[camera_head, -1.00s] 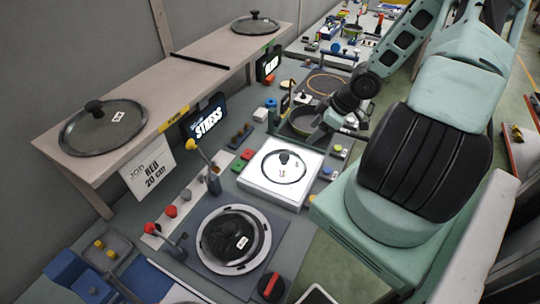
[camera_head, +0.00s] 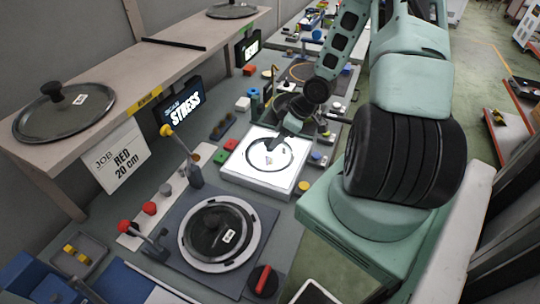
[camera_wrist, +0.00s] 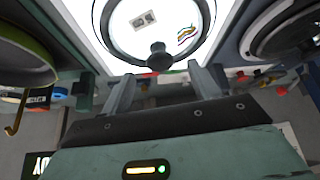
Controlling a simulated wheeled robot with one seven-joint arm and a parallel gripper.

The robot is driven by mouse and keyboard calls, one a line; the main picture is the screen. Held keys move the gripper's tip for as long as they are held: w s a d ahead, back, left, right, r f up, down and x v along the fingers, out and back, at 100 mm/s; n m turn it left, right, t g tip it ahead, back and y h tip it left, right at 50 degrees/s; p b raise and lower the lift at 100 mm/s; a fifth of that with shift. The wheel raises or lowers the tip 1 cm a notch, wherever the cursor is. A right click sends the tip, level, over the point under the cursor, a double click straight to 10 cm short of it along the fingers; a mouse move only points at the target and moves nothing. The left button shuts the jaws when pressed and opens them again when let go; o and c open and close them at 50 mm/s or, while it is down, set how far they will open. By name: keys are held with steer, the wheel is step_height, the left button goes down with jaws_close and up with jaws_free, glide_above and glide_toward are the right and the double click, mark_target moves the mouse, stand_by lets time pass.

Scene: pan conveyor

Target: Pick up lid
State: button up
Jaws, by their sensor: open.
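A clear glass lid (camera_head: 262,161) with a dark rim and dark knob lies on the brightly lit white box (camera_head: 284,184). In the wrist view the lid (camera_wrist: 180,22) shows a small printed label and coloured marks on its glass. Its knob (camera_wrist: 157,56) is just beyond my fingertips, roughly centred between them. My gripper (camera_head: 277,141) is at the lid's knob, coming from the far right, and hides part of it. In the wrist view my gripper (camera_wrist: 158,80) is open with nothing between its fingers.
Another lid (camera_head: 220,230) sits in a round ring on a dark plate, nearer me. Lids also rest on the shelf at left (camera_head: 62,116) and far back (camera_head: 232,9).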

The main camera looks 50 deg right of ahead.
mark_target(270, 142)
steer(key=shift+p+x, duration=0.3)
steer(key=shift+x, duration=2.3)
steer(key=shift+r, duration=0.1)
jaws_close()
